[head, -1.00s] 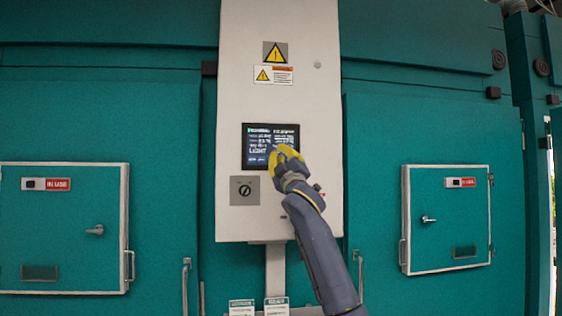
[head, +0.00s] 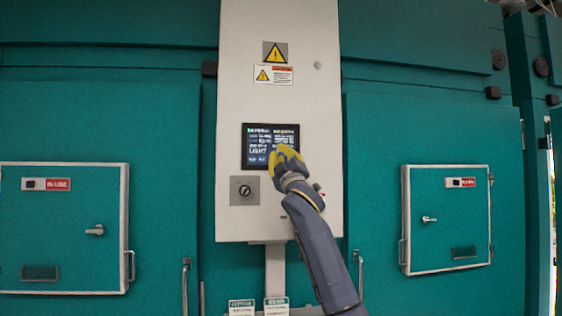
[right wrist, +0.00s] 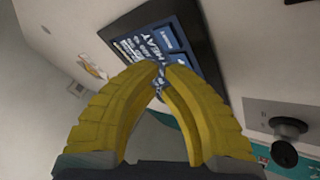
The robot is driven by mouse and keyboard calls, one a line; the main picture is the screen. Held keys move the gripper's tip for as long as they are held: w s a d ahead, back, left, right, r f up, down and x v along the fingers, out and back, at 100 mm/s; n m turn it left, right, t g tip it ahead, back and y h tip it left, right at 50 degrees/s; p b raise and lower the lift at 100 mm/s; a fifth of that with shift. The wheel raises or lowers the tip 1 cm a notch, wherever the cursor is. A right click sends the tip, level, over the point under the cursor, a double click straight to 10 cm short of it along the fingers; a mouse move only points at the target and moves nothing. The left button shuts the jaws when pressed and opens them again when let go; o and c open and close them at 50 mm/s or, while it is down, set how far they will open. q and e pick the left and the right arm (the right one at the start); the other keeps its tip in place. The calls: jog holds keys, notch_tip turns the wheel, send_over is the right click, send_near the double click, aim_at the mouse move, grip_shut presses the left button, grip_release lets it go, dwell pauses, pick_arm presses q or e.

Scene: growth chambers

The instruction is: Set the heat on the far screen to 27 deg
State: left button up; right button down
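The screen (head: 258,140) is a dark panel with white text, set in a tall white control cabinet (head: 240,90). In the head view its large word reads like LIGHT. In the right wrist view the screen (right wrist: 190,38) is tilted and shows the word HEAT with blue buttons beside it. My right gripper (head: 284,150) has yellow fingers and covers the screen's lower right part. In the right wrist view its fingertips (right wrist: 160,68) meet in front of the screen, with nothing seen between them. Whether they touch the screen I cannot tell. My left gripper is out of view.
A black rotary knob (head: 244,190) sits on a grey plate below the screen, left of my right gripper. Warning labels (head: 274,75) are above the screen. Teal chamber doors with small hatches (head: 62,215) flank the cabinet. The space left of the arm is free.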

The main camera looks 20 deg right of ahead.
dwell(0.5)
jog(key=shift+s+a, duration=0.1)
jog(key=shift+s, duration=0.6)
jog(key=shift+s+a, duration=0.15)
jog(key=shift+s, duration=1.1)
jog(key=shift+s+a, duration=0.1)
jog(key=shift+s, duration=1.1)
jog(key=s, duration=0.3)
jog(key=shift+s+a, duration=0.25)
jog(key=shift+s, duration=0.15)
jog(key=shift+w, duration=0.1)
jog(key=shift+w+d, duration=0.15)
jog(key=shift+w, duration=1.25)
jog(key=shift+w+d, duration=0.2)
jog(key=shift+w, duration=1.25)
jog(key=shift+w+d, duration=0.15)
jog(key=shift+w, duration=1.25)
